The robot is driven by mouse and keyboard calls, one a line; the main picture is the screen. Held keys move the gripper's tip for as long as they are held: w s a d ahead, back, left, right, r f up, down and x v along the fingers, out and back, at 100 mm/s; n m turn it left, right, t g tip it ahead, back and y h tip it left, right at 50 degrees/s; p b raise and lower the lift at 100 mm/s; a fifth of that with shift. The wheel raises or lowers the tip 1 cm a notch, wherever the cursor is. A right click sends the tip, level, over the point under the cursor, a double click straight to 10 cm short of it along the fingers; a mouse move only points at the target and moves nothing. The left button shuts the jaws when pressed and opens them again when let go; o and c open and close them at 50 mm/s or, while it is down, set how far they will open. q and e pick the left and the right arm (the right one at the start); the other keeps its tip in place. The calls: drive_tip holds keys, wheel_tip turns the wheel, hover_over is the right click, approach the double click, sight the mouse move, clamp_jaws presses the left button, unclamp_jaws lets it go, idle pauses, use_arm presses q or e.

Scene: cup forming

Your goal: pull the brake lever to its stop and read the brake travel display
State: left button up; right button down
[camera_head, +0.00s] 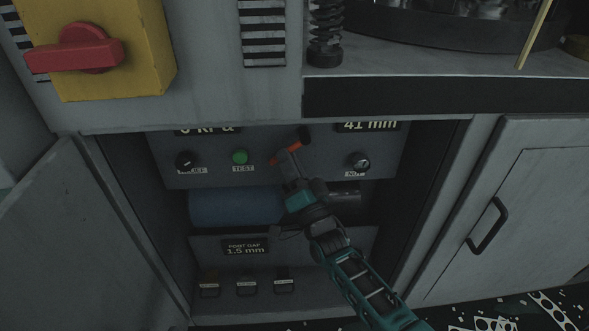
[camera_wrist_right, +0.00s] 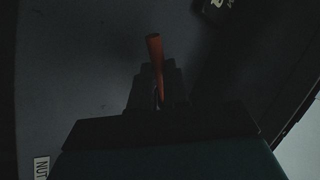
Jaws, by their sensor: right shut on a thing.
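In the right wrist view the orange lever (camera_wrist_right: 155,48) stands out beyond the closed fingers (camera_wrist_right: 158,88). A display (camera_head: 367,127) at the panel's upper right reads 41 mm; its top is cut off by the cabinet edge and any title is hidden. My left gripper is not in view.
The panel carries a relief knob (camera_head: 184,160), a green test button (camera_head: 239,157) and a nut knob (camera_head: 358,161). Below are a blue cylinder (camera_head: 235,206) and a foot gap display (camera_head: 245,248) reading 1.5 mm. Open door (camera_head: 70,235) at left, closed door (camera_head: 510,215) at right.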

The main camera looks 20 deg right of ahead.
drive_tip(key=m, duration=0.1)
drive_tip(key=m+h, duration=0.1)
drive_tip(key=shift+a+r+m+t+h+b, duration=0.3)
drive_tip(key=shift+m+t+b, duration=0.05)
drive_tip(key=shift+m+t, duration=0.05)
drive_tip(key=shift+w+a+r, duration=0.1)
drive_tip(key=shift+r, duration=0.1)
drive_tip(key=c, duration=1.1)
unclamp_jaws()
drive_tip(key=shift+f, duration=0.1)
drive_tip(key=shift+f, duration=0.1)
drive_tip(key=p+v, duration=0.1)
drive_tip(key=v, duration=1.1)
drive_tip(key=shift+s, duration=0.4)
